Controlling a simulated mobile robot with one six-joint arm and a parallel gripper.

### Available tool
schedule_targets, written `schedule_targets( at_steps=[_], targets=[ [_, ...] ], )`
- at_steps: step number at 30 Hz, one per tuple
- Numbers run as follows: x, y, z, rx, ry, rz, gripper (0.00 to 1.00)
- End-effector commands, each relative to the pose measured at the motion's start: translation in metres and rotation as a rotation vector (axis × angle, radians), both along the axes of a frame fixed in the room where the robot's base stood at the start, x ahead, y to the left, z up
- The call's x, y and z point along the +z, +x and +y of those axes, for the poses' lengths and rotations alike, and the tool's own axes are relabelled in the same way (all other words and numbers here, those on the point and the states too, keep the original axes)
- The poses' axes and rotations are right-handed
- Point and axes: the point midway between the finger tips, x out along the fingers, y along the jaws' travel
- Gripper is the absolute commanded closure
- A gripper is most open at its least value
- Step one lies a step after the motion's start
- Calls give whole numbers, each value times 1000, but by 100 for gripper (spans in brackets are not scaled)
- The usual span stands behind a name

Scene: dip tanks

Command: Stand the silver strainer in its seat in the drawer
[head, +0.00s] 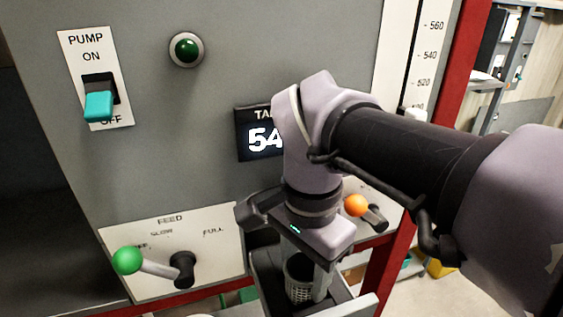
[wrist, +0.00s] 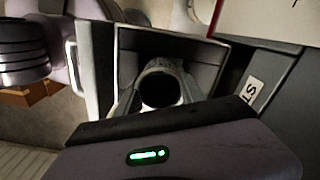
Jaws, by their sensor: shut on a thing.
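The silver strainer (head: 299,285) is a perforated metal cup, roughly upright, below my wrist in the head view. My gripper (head: 308,272) is shut on it, with a finger along its right side. In the wrist view the strainer (wrist: 146,72) shows its round rim and dark inside, between the fingers of my gripper (wrist: 160,98). The open drawer (head: 360,308) surrounds it, and its pale front wall also shows in the wrist view (wrist: 95,70). The strainer's base and the seat are hidden, so I cannot tell whether they touch.
A grey panel stands behind the drawer. It carries a green-knobbed feed lever (head: 127,261), a teal pump switch (head: 98,105), a green lamp (head: 187,49) and a display (head: 262,138). An orange-knobbed lever (head: 356,206) sits close right of my wrist. A red post (head: 455,85) stands at right.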

Motion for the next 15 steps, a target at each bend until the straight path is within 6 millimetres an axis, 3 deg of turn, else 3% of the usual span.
schedule_targets(
  at_steps=[6,7,9,10,15],
  targets=[
    [-3,0,0,0,0,0,95],
    [-2,0,0,0,0,0,49],
    [-1,0,0,0,0,0,35],
    [-1,0,0,0,0,0,33],
    [-1,0,0,0,0,0,33]
  ],
)
